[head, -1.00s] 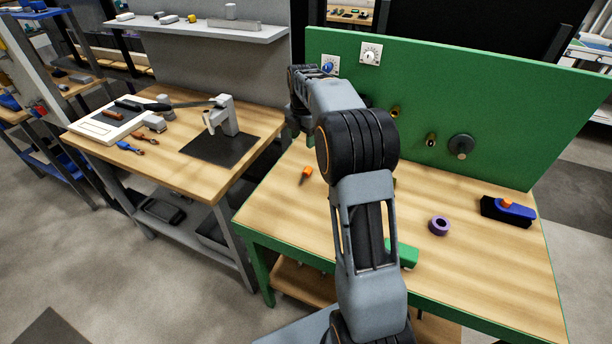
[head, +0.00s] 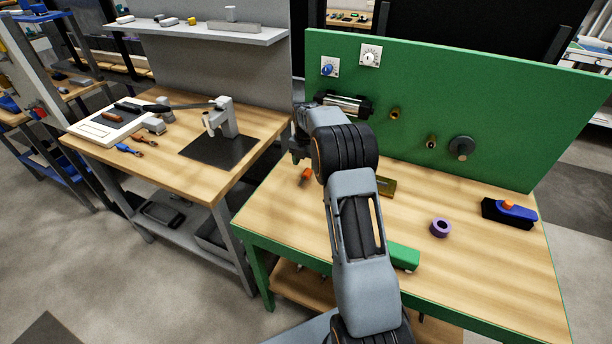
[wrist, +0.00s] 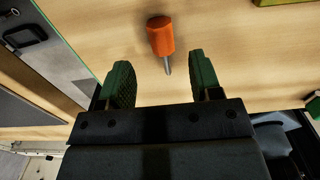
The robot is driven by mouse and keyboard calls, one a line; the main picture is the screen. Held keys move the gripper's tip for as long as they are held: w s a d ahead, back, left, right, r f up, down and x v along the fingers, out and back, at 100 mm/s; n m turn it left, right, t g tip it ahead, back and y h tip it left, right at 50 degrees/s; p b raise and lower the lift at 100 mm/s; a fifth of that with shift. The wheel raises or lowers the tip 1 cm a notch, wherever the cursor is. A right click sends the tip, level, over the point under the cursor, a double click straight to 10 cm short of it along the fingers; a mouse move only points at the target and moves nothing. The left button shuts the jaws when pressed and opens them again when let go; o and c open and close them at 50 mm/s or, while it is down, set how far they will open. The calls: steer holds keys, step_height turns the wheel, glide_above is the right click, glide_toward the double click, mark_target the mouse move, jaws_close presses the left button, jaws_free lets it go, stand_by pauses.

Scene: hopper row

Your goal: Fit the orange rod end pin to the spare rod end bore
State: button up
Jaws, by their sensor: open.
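The orange rod end pin (head: 306,174) lies on the wooden bench top near its left side. In the wrist view the pin (wrist: 160,36) shows an orange grip and a thin metal shank pointing back toward my gripper. My gripper (wrist: 161,78) is open and empty, its two green-padded fingers apart, with the pin just beyond the tips and roughly centred between them. In the head view my gripper (head: 298,158) is partly hidden by my arm, close to the pin. Brass-coloured fittings (head: 394,113) (head: 431,141) sit on the green panel; I cannot tell which part is the spare rod end bore.
A metal cylinder (head: 345,103) is mounted on the green panel (head: 480,110). The bench's front right is clear.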

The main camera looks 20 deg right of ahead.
mark_target(307, 172)
steer(key=shift+s+d+f, duration=0.1)
steer(key=shift+f, duration=2.35)
steer(key=c, duration=1)
